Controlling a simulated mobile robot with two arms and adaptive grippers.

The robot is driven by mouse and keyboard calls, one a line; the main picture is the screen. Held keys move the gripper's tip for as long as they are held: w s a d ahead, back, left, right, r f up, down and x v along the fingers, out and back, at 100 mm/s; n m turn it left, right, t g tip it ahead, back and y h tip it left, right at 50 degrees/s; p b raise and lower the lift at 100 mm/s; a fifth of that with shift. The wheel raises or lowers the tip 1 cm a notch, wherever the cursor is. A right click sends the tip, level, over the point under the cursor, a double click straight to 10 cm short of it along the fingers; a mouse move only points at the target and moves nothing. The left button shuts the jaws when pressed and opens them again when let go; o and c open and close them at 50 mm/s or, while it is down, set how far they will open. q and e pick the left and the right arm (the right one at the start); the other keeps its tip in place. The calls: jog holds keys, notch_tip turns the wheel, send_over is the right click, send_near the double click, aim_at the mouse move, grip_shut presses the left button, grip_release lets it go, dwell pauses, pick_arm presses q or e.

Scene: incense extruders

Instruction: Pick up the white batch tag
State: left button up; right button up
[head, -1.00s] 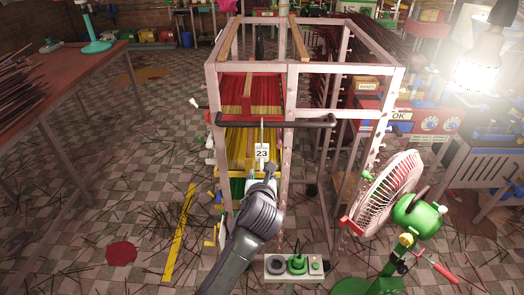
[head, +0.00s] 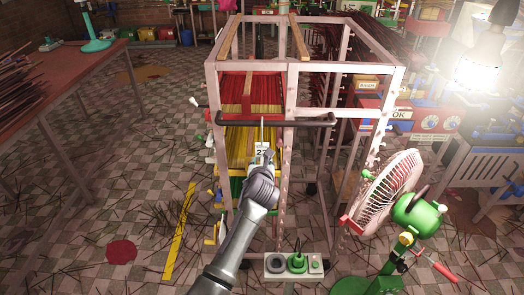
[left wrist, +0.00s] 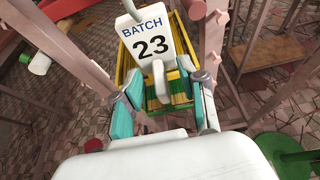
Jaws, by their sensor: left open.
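The white batch tag (left wrist: 150,42), marked "BATCH 23", hangs from a grey hook at the front of the rack in the left wrist view. In the head view the tag (head: 261,149) shows just above my left gripper, which hides its lower part. My left gripper (left wrist: 163,92) is open, with one finger on each side below the tag's printed face. A narrow pale piece under the tag's face shows between the fingers; I cannot tell whether they touch it. My right gripper is not in view.
The metal rack (head: 291,95) with a dark crossbar (head: 275,120) and red and yellow sticks stands around the tag. A fan (head: 388,192) with a green motor stands at right, and a switch box (head: 294,265) in front. Sticks litter the floor.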

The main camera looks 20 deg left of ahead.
pick_arm(q)
grip_shut()
